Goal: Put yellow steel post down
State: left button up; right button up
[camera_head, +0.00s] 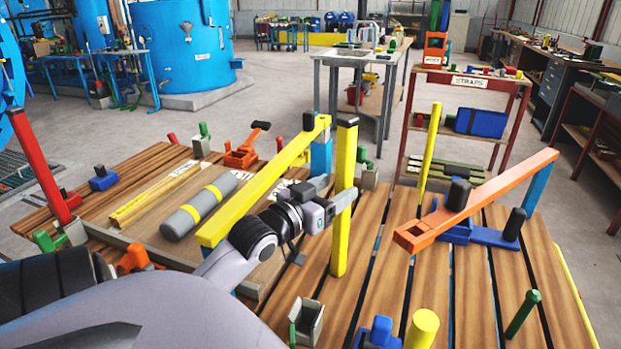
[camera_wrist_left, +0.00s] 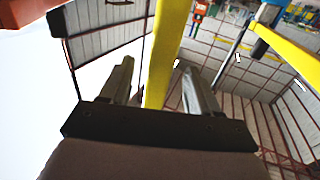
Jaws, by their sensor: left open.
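The yellow steel post (camera_head: 345,170) stands upright on the slatted wooden table in the head view, with a black cap on top. My left gripper (camera_head: 338,203) is at its mid-height. In the left wrist view, the post (camera_wrist_left: 168,45) runs between the two spread fingers of the left gripper (camera_wrist_left: 156,78). The fingers are open, with a gap visible beside the post. The post's foot appears to meet the table slats in the head view. My right gripper is not in view.
A sloping yellow beam (camera_head: 262,187) lies close left of the post. An orange beam (camera_head: 480,203) stands to the right above blue fittings. A thinner yellow post (camera_head: 429,150) is behind. A grey cylinder (camera_head: 200,204) lies at left. Slats between post and orange beam are partly clear.

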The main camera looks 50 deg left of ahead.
pick_arm(q)
jog(key=s, duration=0.6)
jog(key=shift+s+d, duration=0.35)
jog(key=shift+d, duration=0.05)
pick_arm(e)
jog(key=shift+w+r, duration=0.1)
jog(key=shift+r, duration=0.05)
